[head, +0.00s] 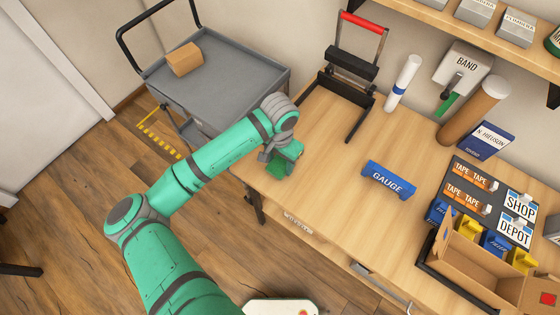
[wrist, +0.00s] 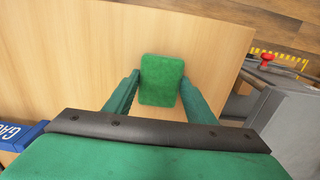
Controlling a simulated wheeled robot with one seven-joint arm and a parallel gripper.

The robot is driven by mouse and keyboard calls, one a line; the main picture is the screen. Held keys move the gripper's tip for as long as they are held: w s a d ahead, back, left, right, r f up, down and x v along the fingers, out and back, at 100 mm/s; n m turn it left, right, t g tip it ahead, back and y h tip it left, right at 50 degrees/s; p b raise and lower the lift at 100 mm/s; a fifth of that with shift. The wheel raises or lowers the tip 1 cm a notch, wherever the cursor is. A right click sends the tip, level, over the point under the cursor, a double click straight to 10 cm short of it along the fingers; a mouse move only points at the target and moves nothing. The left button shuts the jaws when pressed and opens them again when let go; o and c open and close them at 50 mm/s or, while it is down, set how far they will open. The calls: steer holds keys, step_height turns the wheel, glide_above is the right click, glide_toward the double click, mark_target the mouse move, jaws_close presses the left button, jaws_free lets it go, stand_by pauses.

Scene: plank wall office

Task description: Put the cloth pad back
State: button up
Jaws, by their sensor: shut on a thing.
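The cloth pad is a green, rounded rectangle (wrist: 161,82) between my fingers in the wrist view. My gripper (wrist: 160,92) is shut on it, with one finger at each side edge. In the head view my gripper (head: 285,162) is over the left end of the wooden workbench (head: 330,190), near its front edge. The pad (head: 275,170) shows there as a darker green patch, partly hidden by my gripper. I cannot tell whether the pad touches the bench top.
A blue GAUGE block (head: 388,180) lies right of my gripper. A black stand with a red handle (head: 350,75) is behind it. A grey cart (head: 215,85) with a cardboard box (head: 185,59) is at left. Tapes and an open carton (head: 480,265) crowd the right end.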

mark_target(279, 164)
steer(key=o, duration=1)
steer(key=shift+w+f, duration=0.1)
steer(key=shift+w, duration=0.05)
steer(key=shift+d, duration=0.25)
steer(key=shift+a, duration=0.3)
steer(key=shift+a+r, duration=0.15)
steer(key=shift+r, duration=0.4)
steer(key=r, duration=1.1)
steer(key=shift+s+d+r, duration=0.1)
steer(key=shift+s+d, duration=0.1)
steer(key=shift+d, duration=0.05)
steer(key=shift+a, duration=0.1)
